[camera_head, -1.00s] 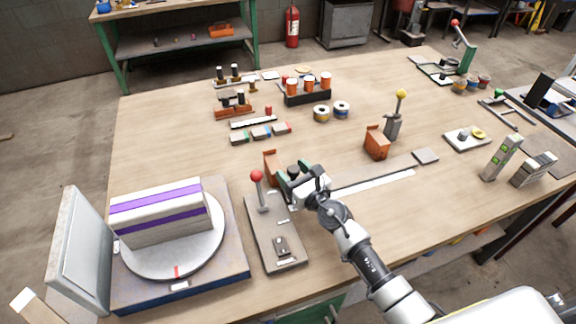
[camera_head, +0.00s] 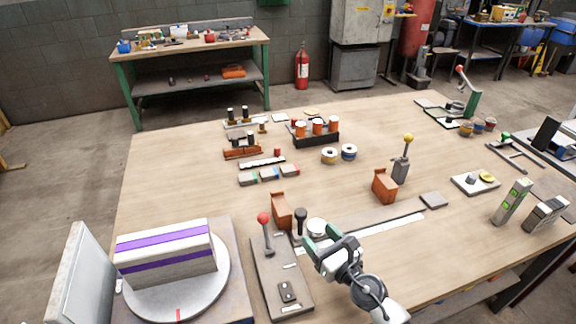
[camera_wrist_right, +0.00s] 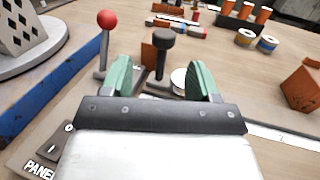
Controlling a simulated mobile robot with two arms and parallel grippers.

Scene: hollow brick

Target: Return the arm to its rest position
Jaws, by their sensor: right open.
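My right gripper (camera_head: 320,236) is over the near middle of the table, its green fingers apart with nothing between them. It also shows in the right wrist view (camera_wrist_right: 160,80). A black-knobbed lever (camera_head: 300,218) stands just beyond and left of the fingertips, apart from them in the head view. In the wrist view the black knob (camera_wrist_right: 164,42) appears between the fingers but farther off. A red-ball lever (camera_head: 265,222) stands further left on a grey panel (camera_head: 275,268). My left gripper is not in view.
A white block with purple stripes (camera_head: 165,255) sits on a round turntable (camera_head: 218,285) at left. Orange blocks (camera_head: 281,210) (camera_head: 384,186) and a yellow-ball lever (camera_head: 402,165) stand beyond the gripper. A white strip (camera_head: 385,233) lies to its right.

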